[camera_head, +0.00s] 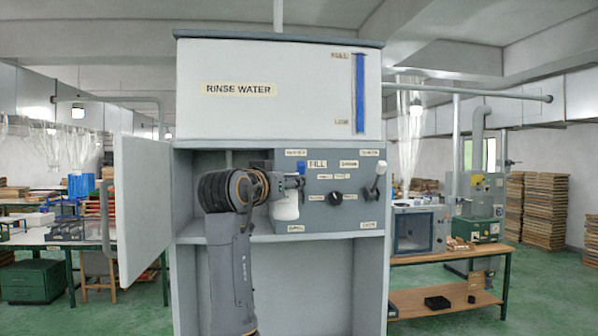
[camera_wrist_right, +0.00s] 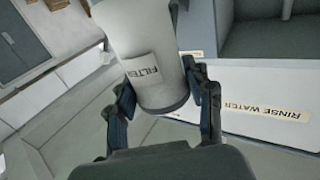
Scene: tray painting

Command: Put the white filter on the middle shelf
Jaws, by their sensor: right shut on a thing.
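The white filter (camera_wrist_right: 128,28) fills the upper middle of the right wrist view, with a FILTER label on its side. My right gripper (camera_wrist_right: 163,103) has one finger on each side of it and is shut on it. In the head view the white filter (camera_head: 286,208) hangs below my right gripper (camera_head: 292,184), in front of the grey control panel. The cabinet's middle shelf (camera_head: 190,228) shows as a ledge below the open bay; much of the bay is hidden behind my right arm. My left gripper is not in view.
The RINSE WATER tank (camera_head: 300,105) forms the cabinet's top. The white door (camera_head: 145,195) stands open at left, its handle outward. The control panel (camera_head: 330,212) carries a knob and a lever (camera_head: 377,180). A wooden workbench (camera_head: 440,298) stands at right.

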